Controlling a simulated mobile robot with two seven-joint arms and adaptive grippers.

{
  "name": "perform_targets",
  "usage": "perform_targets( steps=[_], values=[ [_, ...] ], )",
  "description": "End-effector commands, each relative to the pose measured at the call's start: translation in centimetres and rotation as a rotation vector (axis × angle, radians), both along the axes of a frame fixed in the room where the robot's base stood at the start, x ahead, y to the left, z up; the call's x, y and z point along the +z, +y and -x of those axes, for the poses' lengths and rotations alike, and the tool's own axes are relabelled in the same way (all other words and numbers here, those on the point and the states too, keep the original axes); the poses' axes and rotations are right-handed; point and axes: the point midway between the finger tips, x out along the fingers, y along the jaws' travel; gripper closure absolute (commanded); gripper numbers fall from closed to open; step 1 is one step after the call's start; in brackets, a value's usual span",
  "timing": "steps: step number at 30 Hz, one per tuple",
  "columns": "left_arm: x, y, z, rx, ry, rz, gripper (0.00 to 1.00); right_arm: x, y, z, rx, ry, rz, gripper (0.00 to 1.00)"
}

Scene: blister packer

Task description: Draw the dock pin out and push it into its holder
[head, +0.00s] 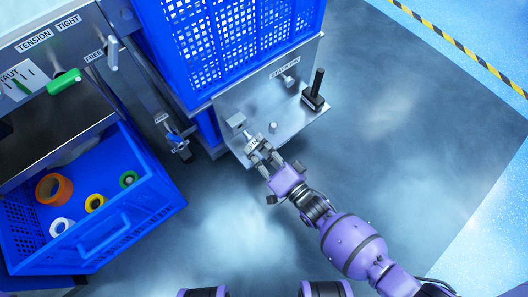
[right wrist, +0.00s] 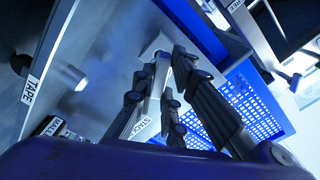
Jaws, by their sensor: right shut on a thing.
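My right gripper (head: 262,157) is over the near-left edge of the metal shelf plate (head: 228,108) below the blue crate. Its fingers are shut, and they largely hide the dock pin between them. In the right wrist view, my right gripper (right wrist: 155,97) has its fingers on either side of a narrow pale metal piece (right wrist: 158,76), which looks like the pin. A pale metal block (right wrist: 156,45) is just past the fingertips. A small metal bracket (head: 236,120) stands on the plate beside the gripper. I cannot tell how far the pin is seated. My left gripper is not in view.
A short silver peg (head: 273,126) and a black upright handle (head: 317,85) stand on the plate. A silver knob (head: 290,82) is by a label at its back. A blue bin (head: 130,232) with tape rolls is at left. The floor at right is clear.

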Motion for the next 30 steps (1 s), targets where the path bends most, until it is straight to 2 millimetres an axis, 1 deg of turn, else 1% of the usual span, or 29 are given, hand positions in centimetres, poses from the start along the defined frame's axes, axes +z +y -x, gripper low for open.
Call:
perform_targets(
  steps=[7, 16, 30],
  values=[
    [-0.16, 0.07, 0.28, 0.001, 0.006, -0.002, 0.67, 0.05, 0.47, -0.63, 0.001, -0.001, -0.001, 1.0],
    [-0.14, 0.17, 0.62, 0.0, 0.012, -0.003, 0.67, 0.07, 0.48, -0.65, 0.0, -0.001, -0.001, 1.0],
    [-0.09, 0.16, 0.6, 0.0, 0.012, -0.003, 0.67, 0.08, 0.48, -0.64, 0.0, -0.001, -0.001, 1.0]
  ],
)
